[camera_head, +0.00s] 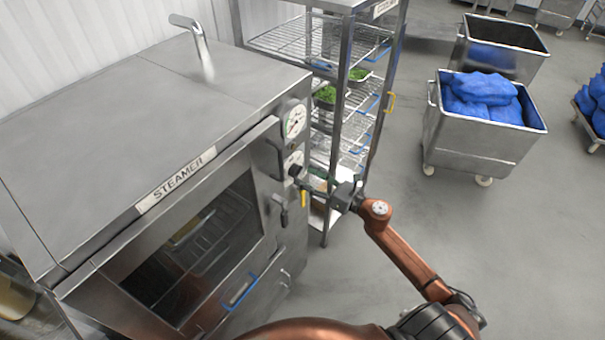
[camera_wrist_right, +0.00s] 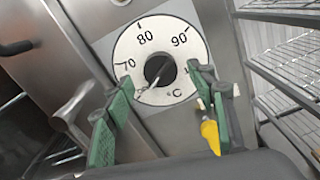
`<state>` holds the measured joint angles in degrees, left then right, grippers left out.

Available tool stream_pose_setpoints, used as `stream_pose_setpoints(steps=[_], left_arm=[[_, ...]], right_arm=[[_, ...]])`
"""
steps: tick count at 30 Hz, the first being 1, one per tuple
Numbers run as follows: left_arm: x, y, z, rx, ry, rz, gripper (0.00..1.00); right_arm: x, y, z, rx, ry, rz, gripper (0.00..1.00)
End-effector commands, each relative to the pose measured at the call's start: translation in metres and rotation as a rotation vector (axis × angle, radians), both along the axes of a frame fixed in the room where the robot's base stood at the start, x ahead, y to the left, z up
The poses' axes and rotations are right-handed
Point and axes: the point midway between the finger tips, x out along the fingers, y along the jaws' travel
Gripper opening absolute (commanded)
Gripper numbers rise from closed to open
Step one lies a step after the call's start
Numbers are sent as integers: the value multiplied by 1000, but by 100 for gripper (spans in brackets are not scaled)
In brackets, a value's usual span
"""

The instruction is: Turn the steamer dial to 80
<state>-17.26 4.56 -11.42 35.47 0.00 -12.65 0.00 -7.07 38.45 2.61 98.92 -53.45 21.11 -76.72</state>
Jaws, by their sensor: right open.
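The steamer (camera_head: 95,130) stands at the left in the head view, door shut. Its white temperature dial (camera_head: 292,160) is on the front right edge, below a round gauge (camera_head: 294,120). In the wrist view the dial (camera_wrist_right: 135,50) shows 70, 80, 90 and °C. Its black knob (camera_wrist_right: 160,70) has a pale pointer aimed lower left, below 70; the mark there is partly hidden by a finger. My right gripper (camera_head: 302,182) is at the dial. In the wrist view its green fingers (camera_wrist_right: 160,84) are open, one on each side of the knob; contact cannot be told. My left gripper is not in view.
A wire rack (camera_head: 345,90) with trays of green food stands close right of the steamer. A yellow-tipped part (camera_wrist_right: 210,132) shows beside the right finger. A metal cart (camera_head: 470,145) with blue bags stands farther right; floor between is clear.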

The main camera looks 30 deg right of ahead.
Motion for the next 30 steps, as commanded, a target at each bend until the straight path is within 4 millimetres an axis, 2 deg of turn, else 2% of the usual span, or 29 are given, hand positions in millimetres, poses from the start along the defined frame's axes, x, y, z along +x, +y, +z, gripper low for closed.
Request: stream_pose_setpoints(steps=[3,6,15,30], left_arm=[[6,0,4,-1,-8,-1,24],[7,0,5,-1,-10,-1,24],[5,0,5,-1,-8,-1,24],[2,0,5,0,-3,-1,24]], right_arm=[[14,5,1,1,-1,0,51],[19,8,0,2,1,1,51],[22,9,-1,2,2,0,51],[21,9,-1,3,1,-1,18]])
